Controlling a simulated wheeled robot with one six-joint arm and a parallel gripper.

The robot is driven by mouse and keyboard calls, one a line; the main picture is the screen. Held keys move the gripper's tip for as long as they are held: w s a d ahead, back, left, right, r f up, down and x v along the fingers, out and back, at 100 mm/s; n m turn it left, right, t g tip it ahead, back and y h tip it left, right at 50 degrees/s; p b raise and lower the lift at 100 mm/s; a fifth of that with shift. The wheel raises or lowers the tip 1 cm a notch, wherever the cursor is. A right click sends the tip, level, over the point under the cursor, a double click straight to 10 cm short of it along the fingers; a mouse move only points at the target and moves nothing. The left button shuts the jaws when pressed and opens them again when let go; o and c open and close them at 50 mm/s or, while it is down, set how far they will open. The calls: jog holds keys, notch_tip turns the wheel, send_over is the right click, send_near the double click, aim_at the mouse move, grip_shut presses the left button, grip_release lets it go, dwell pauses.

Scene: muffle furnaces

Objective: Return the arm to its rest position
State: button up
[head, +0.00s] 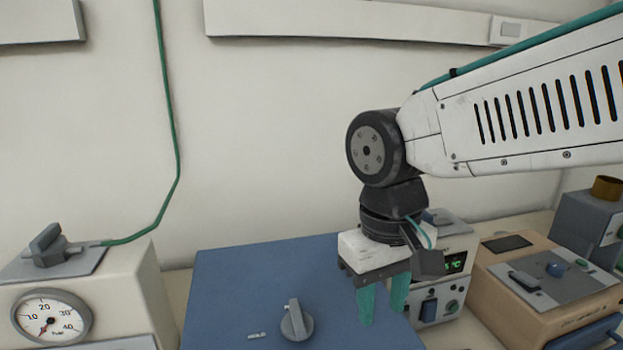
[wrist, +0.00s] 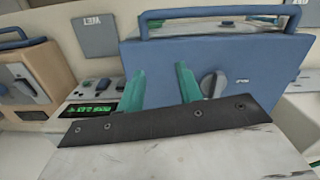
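My gripper (head: 383,312) hangs from my white arm right of centre in the head view, pointing down. Its two green fingers are apart with nothing between them. In the wrist view my gripper (wrist: 158,72) also shows its fingers spread and empty, in front of the blue furnace (wrist: 260,60). In the head view the fingers overlap the right part of the blue furnace top (head: 235,275). I cannot tell the exact gap between the fingertips and that surface.
A grey knob (head: 296,322) stands up from the blue top. A cream unit with a gauge (head: 50,315) is at left. A controller with a green display (head: 455,263) and a tan box (head: 540,285) are at right. The wall above is mostly clear.

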jog(key=s+d+m+t, duration=0.1)
jog(key=s+d, duration=0.3)
jog(key=d, duration=0.4)
jog(key=s+d+m, duration=0.3)
jog(key=s+d, duration=0.1)
jog(key=d, duration=0.5)
jog(key=shift+d+f+m+t, duration=0.25)
jog(key=shift+f+m+t, duration=0.1)
jog(key=shift+m+t, duration=0.05)
jog(key=shift+o, duration=0.2)
jog(key=shift+s+a, duration=0.1)
